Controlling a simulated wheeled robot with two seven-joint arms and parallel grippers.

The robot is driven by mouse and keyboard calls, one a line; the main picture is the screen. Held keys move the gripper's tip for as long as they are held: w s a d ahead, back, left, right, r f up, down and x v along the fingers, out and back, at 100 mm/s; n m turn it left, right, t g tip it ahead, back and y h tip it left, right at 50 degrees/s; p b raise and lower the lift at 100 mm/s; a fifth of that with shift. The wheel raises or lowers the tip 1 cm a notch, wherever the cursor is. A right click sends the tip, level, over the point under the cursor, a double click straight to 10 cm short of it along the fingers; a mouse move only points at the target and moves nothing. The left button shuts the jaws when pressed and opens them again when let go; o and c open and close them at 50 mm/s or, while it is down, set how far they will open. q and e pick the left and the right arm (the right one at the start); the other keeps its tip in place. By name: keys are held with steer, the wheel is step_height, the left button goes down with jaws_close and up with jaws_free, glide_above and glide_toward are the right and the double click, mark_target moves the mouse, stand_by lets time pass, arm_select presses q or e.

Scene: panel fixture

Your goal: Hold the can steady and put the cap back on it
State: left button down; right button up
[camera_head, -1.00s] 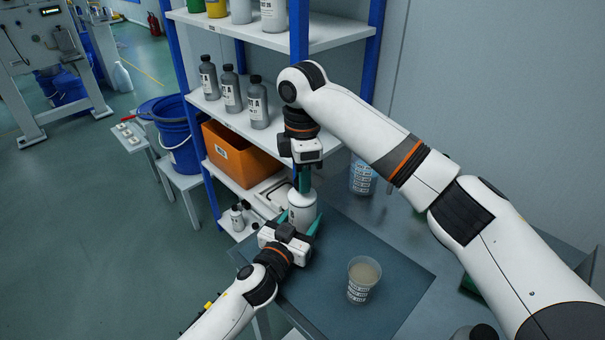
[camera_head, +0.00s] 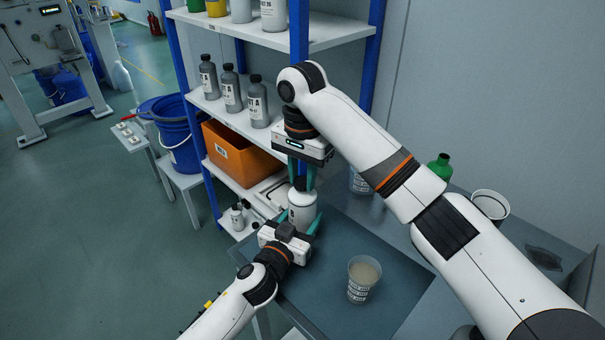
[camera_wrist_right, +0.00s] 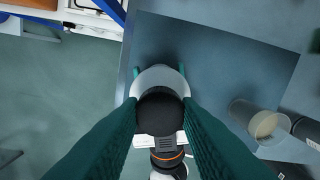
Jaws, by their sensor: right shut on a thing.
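The white can (camera_head: 302,211) stands upright at the left edge of the dark mat. My left gripper (camera_head: 306,221) has its teal fingers on both sides of the can's body; they also show beside the can in the right wrist view. The black cap (camera_wrist_right: 160,111) is between the fingertips of my right gripper (camera_head: 301,182), which points straight down over the can. In the head view the cap is in line with the can's top and appears to touch it. The cap hides the can's opening, so I cannot tell how far it is seated.
A clear cup with beige contents (camera_head: 362,280) stands on the dark mat (camera_head: 402,266), right of the can. A blue-posted shelf with grey bottles (camera_head: 231,90) and an orange bin (camera_head: 238,156) stands behind and left. A green bottle (camera_head: 440,167) and white tub (camera_head: 491,206) are at right.

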steer(key=o, duration=1.2)
steer(key=shift+c, duration=0.2)
step_height(320, 180, up, 12)
arm_select(q)
steer(key=shift+c, duration=2.2)
jaws_free()
steer(key=shift+s, duration=0.15)
steer(key=v, duration=1.2)
arm_select(e)
steer(key=shift+f, duration=0.25)
